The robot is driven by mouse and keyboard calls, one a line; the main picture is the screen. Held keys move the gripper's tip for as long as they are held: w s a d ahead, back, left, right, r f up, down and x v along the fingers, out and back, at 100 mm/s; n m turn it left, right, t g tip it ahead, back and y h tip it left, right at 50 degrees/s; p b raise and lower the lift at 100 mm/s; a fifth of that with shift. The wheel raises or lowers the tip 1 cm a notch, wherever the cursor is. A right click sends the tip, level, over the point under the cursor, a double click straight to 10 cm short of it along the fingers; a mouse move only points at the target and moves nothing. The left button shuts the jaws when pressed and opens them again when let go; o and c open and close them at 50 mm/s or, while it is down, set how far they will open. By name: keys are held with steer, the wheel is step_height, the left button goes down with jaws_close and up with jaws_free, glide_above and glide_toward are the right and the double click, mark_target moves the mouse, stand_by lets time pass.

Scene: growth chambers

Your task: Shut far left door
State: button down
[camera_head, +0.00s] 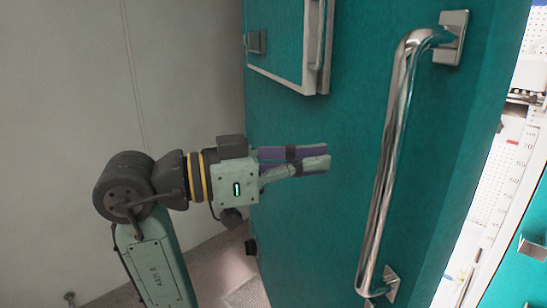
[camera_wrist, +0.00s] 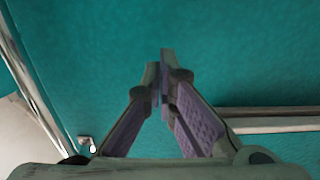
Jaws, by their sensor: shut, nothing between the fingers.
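A teal door (camera_head: 345,130) stands open in the head view, with a long chrome handle (camera_head: 394,150) near its right edge. A framed panel (camera_head: 290,45) with its own small handle is at its upper left. My gripper (camera_head: 328,158) is shut and empty, in front of the door face and left of the chrome handle. In the wrist view the shut fingertips (camera_wrist: 166,58) point at the teal door surface (camera_wrist: 240,50). The handle (camera_wrist: 32,75) runs along the left side there. I cannot tell whether the fingertips touch the door.
Right of the door is a lit white chamber interior with a marked height scale (camera_head: 508,170). Another teal door (camera_head: 520,275) with a metal handle shows at the lower right. A plain grey wall (camera_head: 185,70) stands left of the arm, with grey floor (camera_head: 225,265) below.

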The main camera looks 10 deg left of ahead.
mark_target(348, 156)
steer(key=shift+x, duration=1.55)
